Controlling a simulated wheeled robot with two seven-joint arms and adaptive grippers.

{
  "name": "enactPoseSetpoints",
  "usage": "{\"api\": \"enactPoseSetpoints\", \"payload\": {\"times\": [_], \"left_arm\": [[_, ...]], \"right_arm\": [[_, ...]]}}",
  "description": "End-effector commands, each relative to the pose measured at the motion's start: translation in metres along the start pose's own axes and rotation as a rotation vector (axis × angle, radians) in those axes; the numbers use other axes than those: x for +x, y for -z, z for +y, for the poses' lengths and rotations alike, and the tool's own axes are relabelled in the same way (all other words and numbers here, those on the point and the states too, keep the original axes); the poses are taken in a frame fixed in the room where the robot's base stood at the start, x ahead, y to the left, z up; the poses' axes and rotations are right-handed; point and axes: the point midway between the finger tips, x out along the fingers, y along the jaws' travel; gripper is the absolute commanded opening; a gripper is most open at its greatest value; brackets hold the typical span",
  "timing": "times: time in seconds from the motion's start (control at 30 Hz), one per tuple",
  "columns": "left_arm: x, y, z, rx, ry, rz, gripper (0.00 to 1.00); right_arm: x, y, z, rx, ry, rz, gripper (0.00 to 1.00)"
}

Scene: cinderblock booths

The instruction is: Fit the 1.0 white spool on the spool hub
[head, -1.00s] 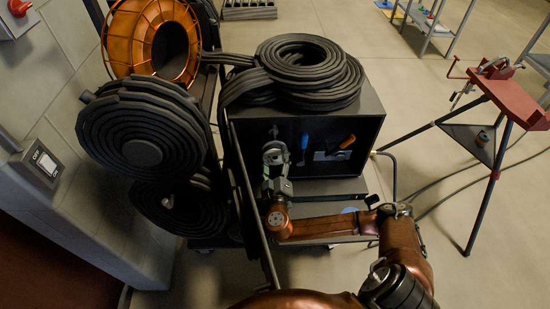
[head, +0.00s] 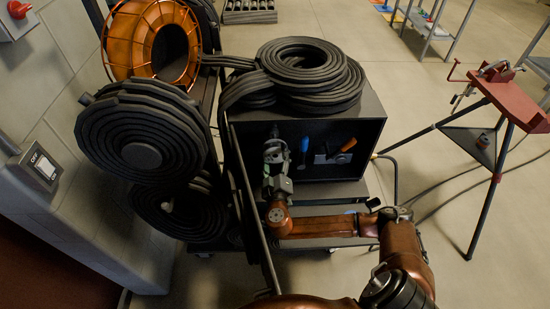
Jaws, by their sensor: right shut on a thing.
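My right gripper (head: 272,143) is in front of the open black cabinet (head: 375,145), near the left side of its opening. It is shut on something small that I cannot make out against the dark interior. I cannot pick out the white spool for certain. I cannot identify the spool hub for certain either. A small pale knob (head: 167,206) shows on the lower dark coil at the left. My left gripper is not in view.
Thick black hose coils (head: 305,68) lie on the cabinet. A blue-handled tool (head: 304,145) and an orange-handled tool (head: 348,144) are inside. An orange cage reel (head: 120,45) and a large coil (head: 105,130) stand left. A red-topped tripod stand (head: 512,97) is at right.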

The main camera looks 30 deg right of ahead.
Motion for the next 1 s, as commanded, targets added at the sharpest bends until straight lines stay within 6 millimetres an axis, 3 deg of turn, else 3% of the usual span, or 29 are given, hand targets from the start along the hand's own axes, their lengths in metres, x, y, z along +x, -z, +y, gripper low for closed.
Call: {"api": "enactPoseSetpoints", "payload": {"times": [1.0], "left_arm": [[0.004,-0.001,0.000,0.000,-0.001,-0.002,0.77]], "right_arm": [[0.014,0.001,0.000,0.002,-0.002,0.002,0.22]]}}
